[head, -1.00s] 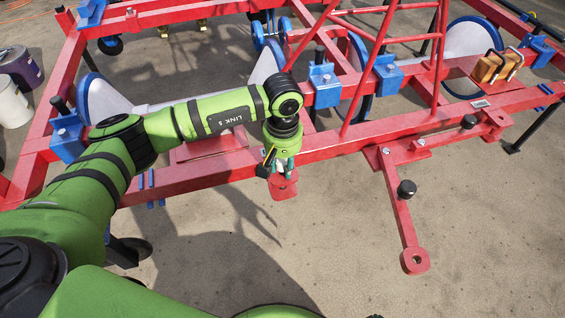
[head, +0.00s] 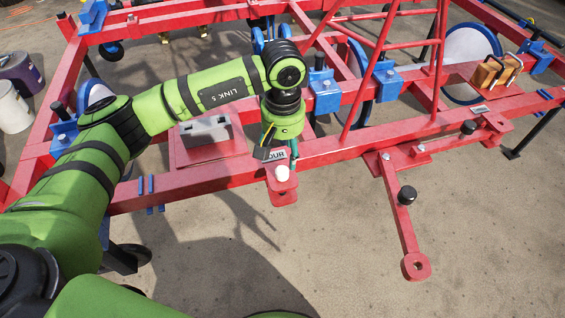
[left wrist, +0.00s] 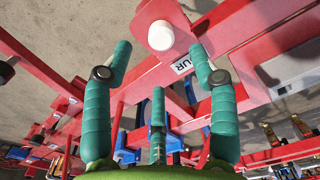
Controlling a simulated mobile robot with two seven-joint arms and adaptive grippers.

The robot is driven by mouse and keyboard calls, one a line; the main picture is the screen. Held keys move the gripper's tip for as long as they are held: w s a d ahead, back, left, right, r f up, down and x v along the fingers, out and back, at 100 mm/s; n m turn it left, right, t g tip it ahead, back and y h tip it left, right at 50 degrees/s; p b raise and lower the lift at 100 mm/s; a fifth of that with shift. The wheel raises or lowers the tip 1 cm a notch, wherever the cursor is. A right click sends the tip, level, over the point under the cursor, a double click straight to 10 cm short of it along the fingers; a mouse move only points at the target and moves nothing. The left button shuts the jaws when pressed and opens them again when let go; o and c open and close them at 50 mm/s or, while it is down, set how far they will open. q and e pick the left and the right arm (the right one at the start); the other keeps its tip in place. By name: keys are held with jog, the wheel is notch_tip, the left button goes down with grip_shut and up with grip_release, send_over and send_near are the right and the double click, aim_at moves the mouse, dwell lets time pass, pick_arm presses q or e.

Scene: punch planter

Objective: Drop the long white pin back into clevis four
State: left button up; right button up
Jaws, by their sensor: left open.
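The long white pin shows only as a round white head (head: 282,173) on the red clevis four (head: 284,190), beside a label partly reading "OUR" (head: 276,156). Its shank is hidden, so its depth cannot be seen. The head also shows at the top of the left wrist view (left wrist: 161,36), over the red clevis plate. My left gripper (head: 280,147) is open and empty, just behind and above the pin head. In the left wrist view its teal fingers (left wrist: 160,52) are spread apart, clear of the head. My right gripper is not in view.
A red frame beam (head: 340,150) runs across behind the clevis. A red drawbar with a black knob (head: 406,194) reaches forward at right. A grey block (head: 205,131) lies on a red plate at left. Bare ground in front is free.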

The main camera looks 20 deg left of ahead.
pick_arm(q)
notch_tip(320, 180, up, 4)
jog(key=shift+r, duration=0.1)
dwell(0.5)
